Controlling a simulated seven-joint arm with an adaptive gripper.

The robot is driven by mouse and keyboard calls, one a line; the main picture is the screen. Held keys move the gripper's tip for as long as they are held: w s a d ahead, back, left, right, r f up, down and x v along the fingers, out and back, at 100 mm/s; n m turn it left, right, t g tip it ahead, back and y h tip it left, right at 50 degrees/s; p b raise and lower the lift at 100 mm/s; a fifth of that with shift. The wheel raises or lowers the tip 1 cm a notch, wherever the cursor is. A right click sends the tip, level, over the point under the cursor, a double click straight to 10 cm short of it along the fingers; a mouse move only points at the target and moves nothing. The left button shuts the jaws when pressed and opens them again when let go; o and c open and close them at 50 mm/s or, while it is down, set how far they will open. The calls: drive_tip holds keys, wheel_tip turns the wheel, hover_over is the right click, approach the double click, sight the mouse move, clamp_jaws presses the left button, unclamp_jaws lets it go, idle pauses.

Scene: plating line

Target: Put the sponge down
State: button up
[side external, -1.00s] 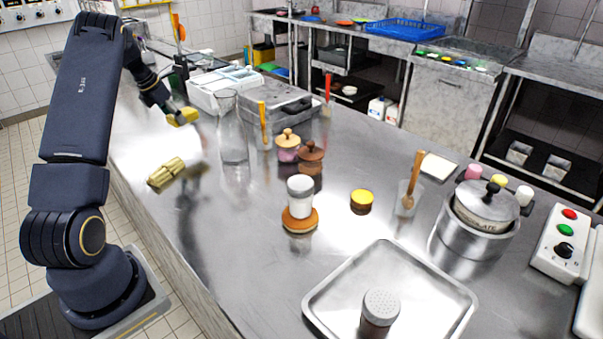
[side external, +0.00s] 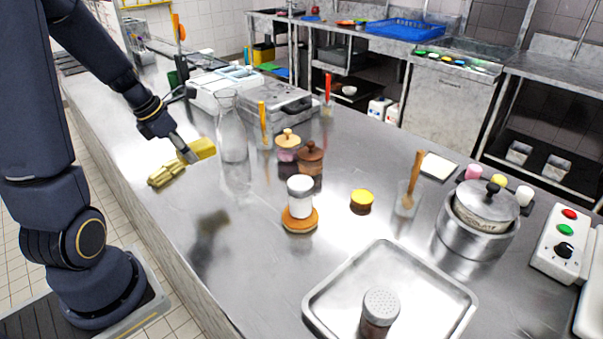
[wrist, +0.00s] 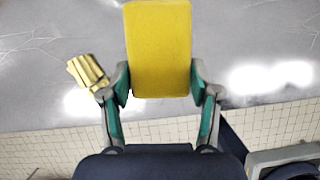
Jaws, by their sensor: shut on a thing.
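The sponge (side external: 203,149) is a yellow block. My gripper (side external: 190,156) is shut on it near the left edge of the steel counter. In the wrist view the sponge (wrist: 160,50) lies between the two fingers (wrist: 160,85) and extends beyond them. Part of the sponge is hidden by the gripper in the side view. It appears held above the counter, but I cannot tell the exact gap.
A yellowish ribbed bundle (side external: 167,173) lies close by at the counter's left edge; it also shows in the wrist view (wrist: 87,72). A glass bottle (side external: 232,130) stands just right of the sponge.

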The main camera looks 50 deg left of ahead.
drive_tip(key=s+d+r+m+h, duration=0.1)
drive_tip(key=s+d+m, duration=0.2)
drive_tip(key=d, duration=0.9)
approach(255, 190)
drive_tip(key=shift+w+d+f+g, duration=0.15)
drive_tip(key=shift+w+d+f, duration=0.1)
drive_tip(key=shift+w+f, duration=0.2)
drive_tip(key=shift+w+d+f+g, duration=0.15)
drive_tip(key=shift+w+d+f, duration=0.1)
drive_tip(key=shift+w+f, duration=0.3)
drive_tip(key=shift+w, duration=0.05)
drive_tip(key=shift+w+a+f, duration=0.1)
drive_tip(key=shift+w+f, duration=0.05)
drive_tip(key=shift+f, duration=0.8)
drive_tip(key=shift+w+f, duration=0.15)
drive_tip(key=shift+f, duration=0.75)
drive_tip(key=shift+f, duration=0.1)
drive_tip(key=o, duration=1)
drive_tip(key=shift+c, duration=0.2)
